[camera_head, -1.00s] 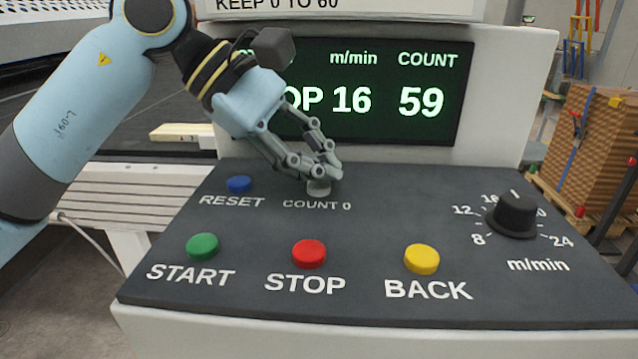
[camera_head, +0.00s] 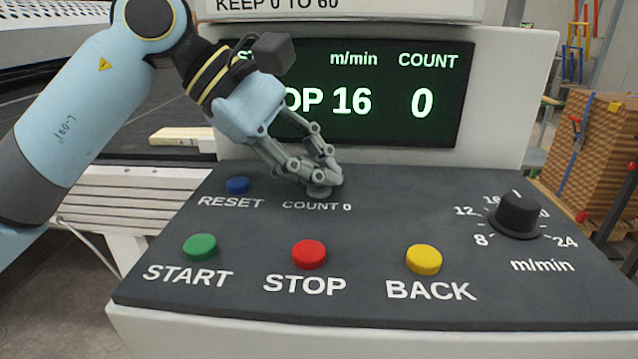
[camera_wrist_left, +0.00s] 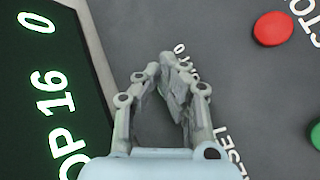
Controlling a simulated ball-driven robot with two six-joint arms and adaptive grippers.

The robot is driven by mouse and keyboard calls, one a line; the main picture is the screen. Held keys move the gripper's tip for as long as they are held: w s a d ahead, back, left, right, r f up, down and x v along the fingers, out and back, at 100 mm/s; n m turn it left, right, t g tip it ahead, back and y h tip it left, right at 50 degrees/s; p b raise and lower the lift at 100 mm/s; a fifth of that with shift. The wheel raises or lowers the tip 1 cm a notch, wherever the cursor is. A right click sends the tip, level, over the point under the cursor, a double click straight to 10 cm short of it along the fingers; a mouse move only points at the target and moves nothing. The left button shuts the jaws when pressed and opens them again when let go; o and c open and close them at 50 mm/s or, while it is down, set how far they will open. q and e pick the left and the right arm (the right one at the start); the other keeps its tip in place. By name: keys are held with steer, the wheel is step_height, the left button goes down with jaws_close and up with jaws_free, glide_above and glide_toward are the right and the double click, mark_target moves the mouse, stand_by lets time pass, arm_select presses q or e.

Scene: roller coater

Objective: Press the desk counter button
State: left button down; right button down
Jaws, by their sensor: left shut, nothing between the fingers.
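The grey counter button (camera_head: 319,191), above the label "COUNT 0", sits on the dark sloped desk panel (camera_head: 400,210). My left gripper (camera_head: 328,180) is shut and empty, with its fingertips down on the button and covering most of it in the head view. In the left wrist view the shut fingertips (camera_wrist_left: 172,62) lie over the "COUNT 0" label and hide the button. The display (camera_head: 372,95) behind reads 16 m/min and COUNT 0. My right gripper is not in view.
A blue RESET button (camera_head: 238,185) is close left of the fingers. Green START (camera_head: 200,247), red STOP (camera_head: 309,254) and yellow BACK (camera_head: 423,259) buttons line the front. A black speed knob (camera_head: 516,214) is at right. The panel between counter button and knob is clear.

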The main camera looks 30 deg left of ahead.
mark_target(319, 190)
arm_select(q)
steer(key=shift+r, duration=0.85)
steer(key=shift+r+p, duration=1.35)
steer(key=shift+r, duration=1.15)
